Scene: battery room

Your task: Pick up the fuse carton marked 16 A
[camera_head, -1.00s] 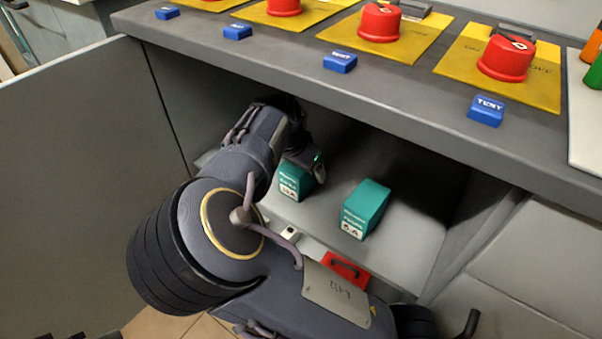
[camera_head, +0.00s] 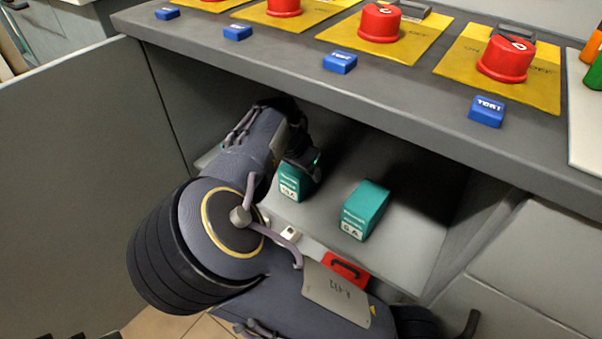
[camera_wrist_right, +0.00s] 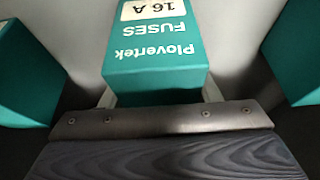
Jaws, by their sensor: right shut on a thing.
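The fuse carton marked 16 A (camera_head: 290,183) is a teal box with a white label, on the grey shelf inside the open cabinet. It also shows upside down in the right wrist view (camera_wrist_right: 155,62), with its 16 A label readable. My right gripper (camera_wrist_right: 160,96) is shut on this carton, one finger at each side. In the head view my right gripper (camera_head: 304,164) is at the carton's top, partly hidden by my own arm. I cannot tell any gap between carton and shelf. My left gripper is not in view.
A teal carton marked 6 A (camera_head: 364,211) stands to the right on the shelf (camera_head: 408,240). Teal cartons flank mine in the wrist view, at left (camera_wrist_right: 22,75) and right (camera_wrist_right: 297,50). The counter edge (camera_head: 300,82) overhangs. The open door (camera_head: 80,170) is at left.

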